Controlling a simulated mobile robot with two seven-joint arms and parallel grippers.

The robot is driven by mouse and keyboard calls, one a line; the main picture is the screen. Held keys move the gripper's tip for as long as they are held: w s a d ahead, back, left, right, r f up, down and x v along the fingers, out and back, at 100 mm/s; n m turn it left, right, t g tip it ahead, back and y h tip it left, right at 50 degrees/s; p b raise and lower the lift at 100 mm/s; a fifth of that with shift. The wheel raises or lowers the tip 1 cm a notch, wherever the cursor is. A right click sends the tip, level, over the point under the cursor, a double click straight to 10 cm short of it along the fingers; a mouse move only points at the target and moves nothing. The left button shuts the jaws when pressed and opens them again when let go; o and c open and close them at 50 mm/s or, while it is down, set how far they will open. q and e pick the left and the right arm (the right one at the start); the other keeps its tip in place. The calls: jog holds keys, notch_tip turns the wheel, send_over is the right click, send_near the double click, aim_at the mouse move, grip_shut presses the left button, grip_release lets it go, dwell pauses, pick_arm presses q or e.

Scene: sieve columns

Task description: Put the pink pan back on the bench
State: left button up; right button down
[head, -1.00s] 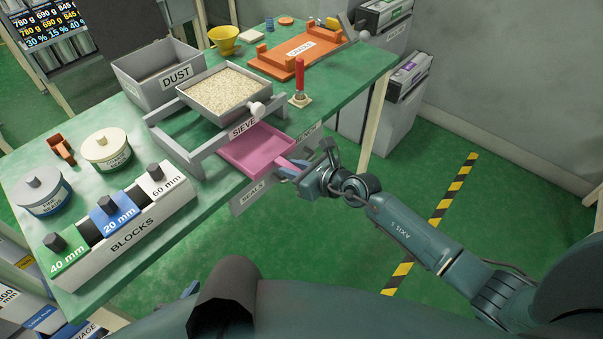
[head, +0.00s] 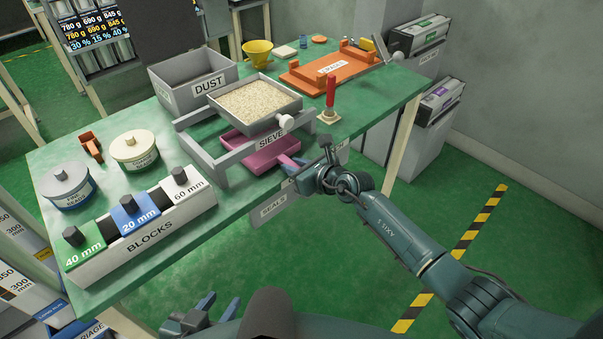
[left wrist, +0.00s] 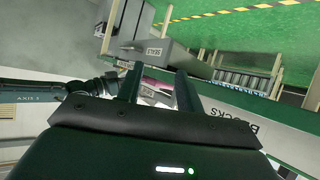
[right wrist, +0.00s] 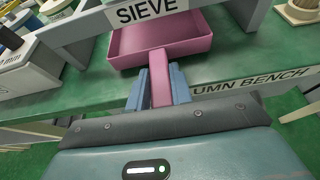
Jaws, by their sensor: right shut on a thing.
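The pink pan (head: 268,155) is a shallow square tray with a handle. It is partly beneath the grey sieve frame (head: 222,172), at the bench's front edge. My right gripper (head: 308,173) is shut on its handle; the right wrist view shows the blue fingers (right wrist: 158,88) either side of the handle, with the pan (right wrist: 180,38) ahead. I cannot tell whether the pan touches the bench (head: 120,262). My left gripper (head: 218,305) is open and empty, low in front of the bench. Its parted fingers also show in the left wrist view (left wrist: 158,90).
A sieve tray of pale grains (head: 258,103) sits on the frame above the pan. A red-handled tool (head: 331,98) stands to its right, near an orange cradle (head: 330,70). The blocks rack (head: 145,240) is left along the front edge. Bench space between tool and right end is clear.

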aim_at(282, 157)
jog(key=shift+w+a+b, duration=0.7)
jog(key=shift+w+a, duration=0.2)
jog(key=shift+w, duration=0.25)
jog(key=shift+w+a+b, duration=0.3)
jog(key=shift+w+a, duration=0.05)
jog(key=shift+w, duration=0.05)
pick_arm(q)
jog(key=shift+w+f, duration=0.15)
jog(key=shift+f, duration=0.5)
pick_arm(e)
jog(key=shift+w+a, duration=0.2)
jog(key=shift+w, duration=0.05)
pick_arm(q)
jog(key=shift+d+f+b, duration=0.15)
jog(key=shift+f+b, duration=0.2)
jog(key=shift+b, duration=0.1)
pick_arm(e)
jog(key=shift+f, duration=0.35)
jog(key=c, duration=1.2)
grip_release()
jog(key=shift+o, duration=0.2)
